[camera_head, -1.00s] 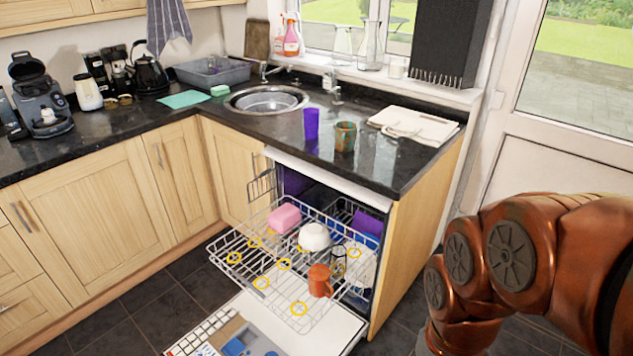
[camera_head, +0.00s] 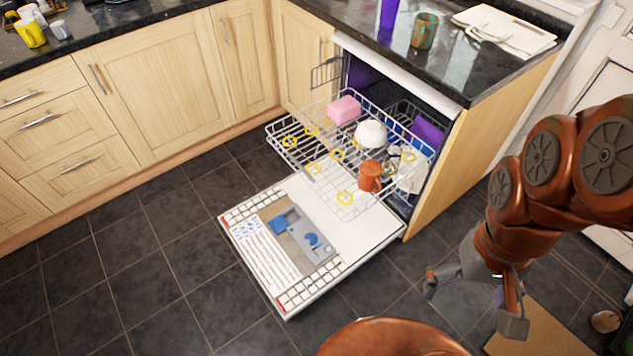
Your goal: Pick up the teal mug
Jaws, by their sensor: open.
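A mug with patchy teal and brown colouring (camera_head: 425,30) stands upright on the dark granite counter (camera_head: 470,72), near the top of the picture. It is the only teal mug I can make out, and its handle is not clear. My gripper (camera_head: 472,303) hangs low at the right, over the floor, pointing down. Its fingers are spread apart with nothing between them. It is well below and far from the mug.
A purple cup (camera_head: 388,14) stands left of the mug, a folded cloth (camera_head: 503,28) to its right. The open dishwasher's pulled-out rack (camera_head: 305,150) holds a pink box, white bowl and orange mug (camera_head: 370,177). Its door (camera_head: 345,235) lies low over the floor.

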